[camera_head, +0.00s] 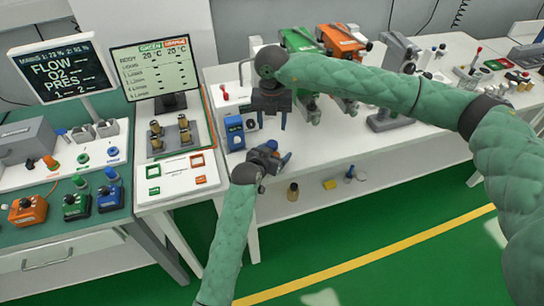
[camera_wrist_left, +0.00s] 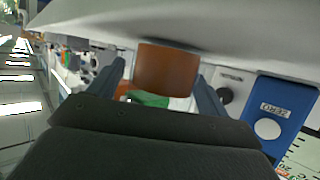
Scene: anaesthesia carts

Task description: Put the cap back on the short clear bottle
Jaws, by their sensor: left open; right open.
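My left gripper (camera_head: 273,153) is low at the front edge of the white bench, its fingers open. In the left wrist view, a brown-orange cylinder (camera_wrist_left: 165,68) shows between the fingers with gaps on both sides. I cannot tell whether it is within the jaws or beyond them. A green piece (camera_wrist_left: 148,99) shows against its lower end. A small blue part (camera_head: 271,145) shows at the left gripper in the head view. My right gripper (camera_head: 268,118) points down, open, above the bench just beyond the left one. I cannot make out the short clear bottle or its cap.
A blue box (camera_head: 234,132) stands left of the grippers, also at right in the left wrist view (camera_wrist_left: 280,112). Green (camera_head: 298,40) and orange (camera_head: 341,38) devices stand behind. A brown bottle (camera_head: 292,192) and a yellow block (camera_head: 329,184) are on the lower shelf. A monitor (camera_head: 155,68) stands left.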

